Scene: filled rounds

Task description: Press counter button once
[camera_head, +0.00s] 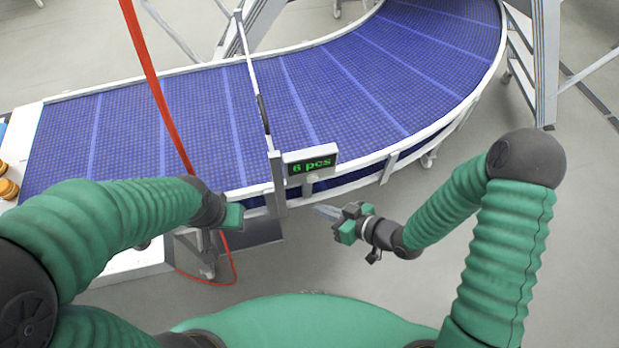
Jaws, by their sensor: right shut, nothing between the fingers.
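The counter (312,162) is a small white box with a dark display reading "6 pcs" in green. It is mounted on the near rail of the conveyor, beside a white post. A small light part shows just under the display, but I cannot tell whether it is the button. My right gripper (326,211) is shut and empty, below and slightly right of the counter, apart from it. My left gripper (234,217) is left of the post, near the conveyor's front edge; its fingers are mostly hidden.
A blue curved conveyor (190,125) with white rails runs from the left to the upper right. Orange-brown rounds (8,188) stand at the far left edge.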

